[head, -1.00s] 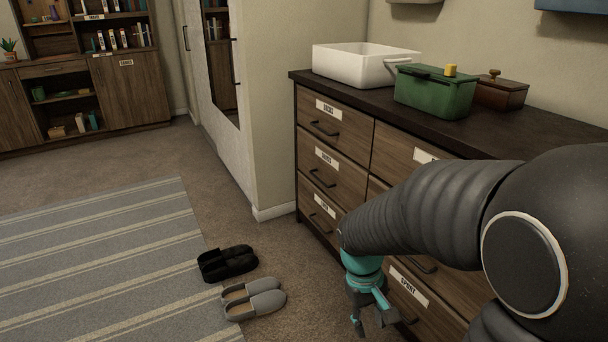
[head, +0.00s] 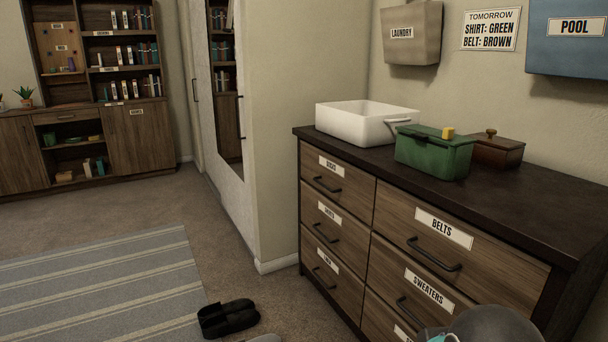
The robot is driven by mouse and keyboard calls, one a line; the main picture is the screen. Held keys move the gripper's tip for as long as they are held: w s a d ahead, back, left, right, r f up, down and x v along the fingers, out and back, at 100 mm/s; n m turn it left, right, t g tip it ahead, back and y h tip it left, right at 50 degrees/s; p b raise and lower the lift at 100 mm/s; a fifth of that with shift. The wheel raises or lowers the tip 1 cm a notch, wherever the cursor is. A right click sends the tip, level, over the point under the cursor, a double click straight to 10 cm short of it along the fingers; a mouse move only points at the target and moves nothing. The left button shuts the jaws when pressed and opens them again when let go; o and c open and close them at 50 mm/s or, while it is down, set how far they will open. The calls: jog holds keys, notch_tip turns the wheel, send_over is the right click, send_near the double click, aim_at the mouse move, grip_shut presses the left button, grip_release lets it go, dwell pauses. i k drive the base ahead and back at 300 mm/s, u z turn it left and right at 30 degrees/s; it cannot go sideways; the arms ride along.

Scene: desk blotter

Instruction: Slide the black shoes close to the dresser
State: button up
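The black shoes (head: 228,317) lie side by side on the carpet at the bottom of the head view, by the right edge of the striped rug. A strip of carpet separates them from the wooden dresser (head: 412,220) on the right, which has labelled drawers. Only the top of a grey shoe (head: 264,339) shows below the black pair, cut off by the frame edge. A small part of my arm shows at the bottom right, in front of the dresser's lower drawers. My gripper's fingers are out of the frame.
The striped rug (head: 100,290) covers the floor at left. A white bin (head: 360,125), green box (head: 433,155) and brown box (head: 497,150) stand on the dresser. A wall corner (head: 262,266) stands left of the dresser. A bookcase (head: 100,100) stands at the back left.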

aim_at(215, 320)
jog(key=z, duration=0.55)
jog(key=k, duration=0.2)
jog(key=u, duration=1.75)
jog(key=i, duration=1.8)
jog(key=z, duration=0.25)
